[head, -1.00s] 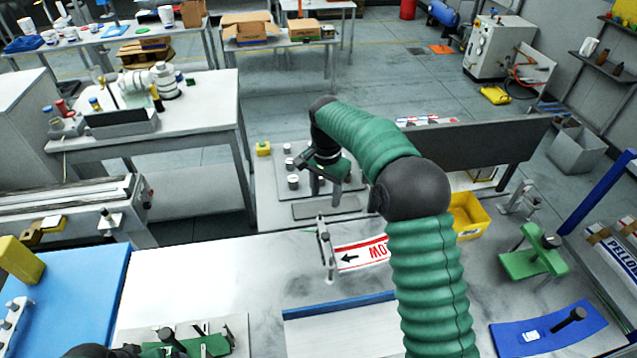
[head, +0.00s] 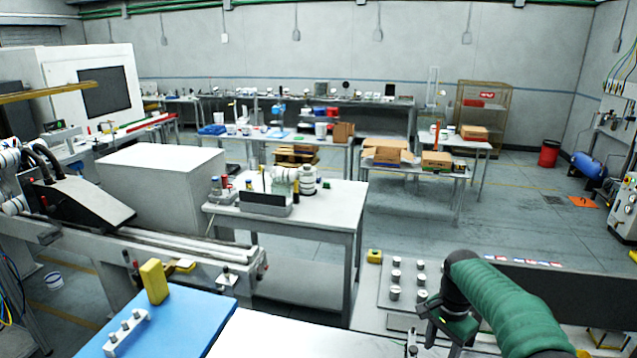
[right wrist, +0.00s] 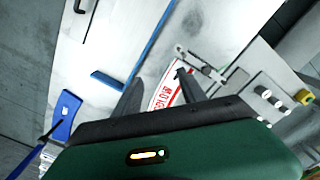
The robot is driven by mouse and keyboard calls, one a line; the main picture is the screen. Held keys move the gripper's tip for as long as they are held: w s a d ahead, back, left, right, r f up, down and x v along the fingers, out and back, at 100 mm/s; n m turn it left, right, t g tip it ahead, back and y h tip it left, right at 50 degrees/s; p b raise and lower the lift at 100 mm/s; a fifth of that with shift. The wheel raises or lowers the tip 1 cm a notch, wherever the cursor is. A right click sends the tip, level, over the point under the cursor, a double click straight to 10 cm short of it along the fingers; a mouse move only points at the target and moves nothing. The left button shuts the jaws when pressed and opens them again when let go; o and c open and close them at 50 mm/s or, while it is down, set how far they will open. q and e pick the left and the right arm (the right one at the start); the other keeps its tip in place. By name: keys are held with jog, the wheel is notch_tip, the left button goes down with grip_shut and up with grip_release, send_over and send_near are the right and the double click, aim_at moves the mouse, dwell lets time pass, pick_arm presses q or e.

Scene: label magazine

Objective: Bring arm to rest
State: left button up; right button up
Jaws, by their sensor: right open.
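My right arm, in a green sleeve, comes in at the lower right of the head view. Its gripper (head: 436,326) is above the worktable near the grey plate with several round metal pegs (head: 395,294). In the right wrist view my right gripper's two fingers (right wrist: 160,90) are apart with nothing held between them. Beyond the fingers, a white label with red print (right wrist: 170,87) lies on the table, partly hidden by them. My left gripper is not in the head view.
A blue mat (head: 165,325) with a yellow block (head: 153,281) is at the lower left. A dark panel (head: 560,286) stands behind my right arm. A white side table (head: 330,205) with small items stands beyond. A blue strip (right wrist: 150,50) lies on the white table.

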jog(key=s+a+f+n+t+b, duration=0.1)
jog(key=s+a+f+n+b, duration=0.2)
jog(key=s, duration=0.5)
jog(key=s+a+f+n+b, duration=0.3)
jog(key=s+f+n+b, duration=0.1)
jog(key=s+f, duration=0.4)
jog(key=s+a+f+n+t+b, duration=0.1)
jog(key=s+f+n+b, duration=0.3)
jog(key=s, duration=0.4)
jog(key=shift+s+a+f+n+t, duration=0.3)
jog(key=shift+s+a+f+n, duration=0.1)
jog(key=shift+a+f, duration=0.45)
